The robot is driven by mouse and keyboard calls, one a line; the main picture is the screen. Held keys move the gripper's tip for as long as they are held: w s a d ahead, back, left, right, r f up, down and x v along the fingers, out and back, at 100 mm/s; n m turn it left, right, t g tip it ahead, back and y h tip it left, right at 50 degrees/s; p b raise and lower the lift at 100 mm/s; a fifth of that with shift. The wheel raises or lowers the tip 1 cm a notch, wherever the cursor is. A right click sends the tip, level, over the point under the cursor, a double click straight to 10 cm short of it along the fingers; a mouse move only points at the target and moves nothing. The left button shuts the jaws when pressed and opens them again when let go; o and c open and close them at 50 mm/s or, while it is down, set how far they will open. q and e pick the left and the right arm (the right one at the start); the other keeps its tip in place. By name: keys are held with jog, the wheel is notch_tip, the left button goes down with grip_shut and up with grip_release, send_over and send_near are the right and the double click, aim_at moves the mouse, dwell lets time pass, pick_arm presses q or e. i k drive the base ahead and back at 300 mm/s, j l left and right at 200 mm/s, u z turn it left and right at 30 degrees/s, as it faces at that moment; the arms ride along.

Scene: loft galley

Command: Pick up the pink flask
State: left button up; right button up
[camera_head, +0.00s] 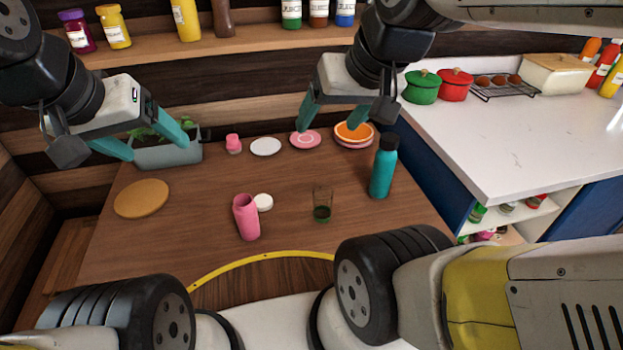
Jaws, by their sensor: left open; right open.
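The pink flask (246,217) stands on the wooden table near its front middle, with no cap seen on it. A white round lid or disc (264,202) lies right behind it. My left gripper (146,143) is open and empty, above the back left of the table, apart from the flask. My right gripper (340,112) is open and empty, above the back right of the table near the plates, also apart from the flask.
A glass (322,205) and a teal bottle (383,168) stand right of the flask. A round board (141,198) lies at left. A planter (168,150), small pink jar (233,144), white plate (265,147), pink plate (305,139) and orange-topped plates (354,133) line the back. Mid-left table is clear.

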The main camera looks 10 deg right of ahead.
aim_at(244, 208)
jog(key=l+u, duration=0.15)
jog(key=u, duration=1.45)
jog(key=k+l, duration=0.4)
jog(key=k+l+u, duration=0.15)
jog(key=k+l, duration=0.2)
jog(key=k, duration=0.25)
